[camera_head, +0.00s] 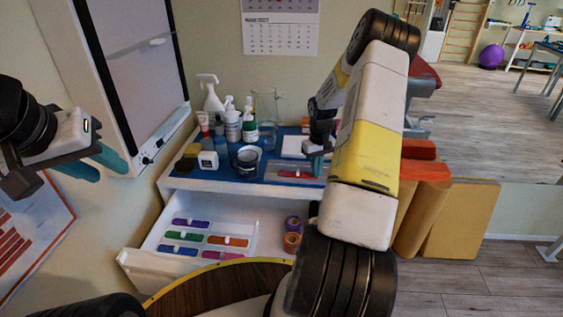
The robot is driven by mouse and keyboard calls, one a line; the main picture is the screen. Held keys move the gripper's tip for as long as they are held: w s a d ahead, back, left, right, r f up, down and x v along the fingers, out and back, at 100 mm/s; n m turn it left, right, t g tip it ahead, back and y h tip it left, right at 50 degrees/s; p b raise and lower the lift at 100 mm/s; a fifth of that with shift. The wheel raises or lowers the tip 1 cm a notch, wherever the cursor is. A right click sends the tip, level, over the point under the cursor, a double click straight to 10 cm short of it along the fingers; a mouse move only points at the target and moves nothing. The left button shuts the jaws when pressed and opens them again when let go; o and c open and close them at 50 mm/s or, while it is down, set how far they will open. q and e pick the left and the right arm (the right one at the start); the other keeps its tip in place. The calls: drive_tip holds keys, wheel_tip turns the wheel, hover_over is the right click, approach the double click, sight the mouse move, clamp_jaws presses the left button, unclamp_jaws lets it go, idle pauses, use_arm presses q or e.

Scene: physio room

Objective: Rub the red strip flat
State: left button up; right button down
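The red strip (292,174) lies on a flat grey board on the blue top of the white cabinet, near its front edge. Its right end is close to my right gripper, and part of it may be hidden there. My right gripper (317,163) points down at the right end of the strip. Its teal fingertips look close together, but my arm hides part of them, and I cannot tell whether they touch the strip. My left gripper (97,166) is at the far left, away from the cabinet top, with its two teal fingers apart and nothing between them.
An open drawer (160,262) below holds several coloured strips and tape rolls (292,241). A spray bottle (212,100), pump bottles (233,122), a dark jar (246,160) and a glass jug (266,105) stand behind and left of the strip. Orange padded blocks (425,172) stand at the right.

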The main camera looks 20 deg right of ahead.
drive_tip(key=shift+s+d, duration=0.25)
drive_tip(key=shift+d, duration=0.15)
drive_tip(key=shift+w+a, duration=0.1)
drive_tip(key=shift+a, duration=0.05)
drive_tip(key=shift+w+a, duration=0.3)
drive_tip(key=shift+a, duration=0.3)
drive_tip(key=shift+a, duration=0.1)
drive_tip(key=shift+w+a, duration=0.3)
drive_tip(key=shift+a, duration=0.2)
drive_tip(key=shift+d, duration=0.2)
drive_tip(key=shift+s+d, duration=0.35)
drive_tip(key=shift+d, duration=0.25)
drive_tip(key=shift+s+d, duration=0.3)
drive_tip(key=shift+d, duration=0.25)
drive_tip(key=shift+r, duration=0.1)
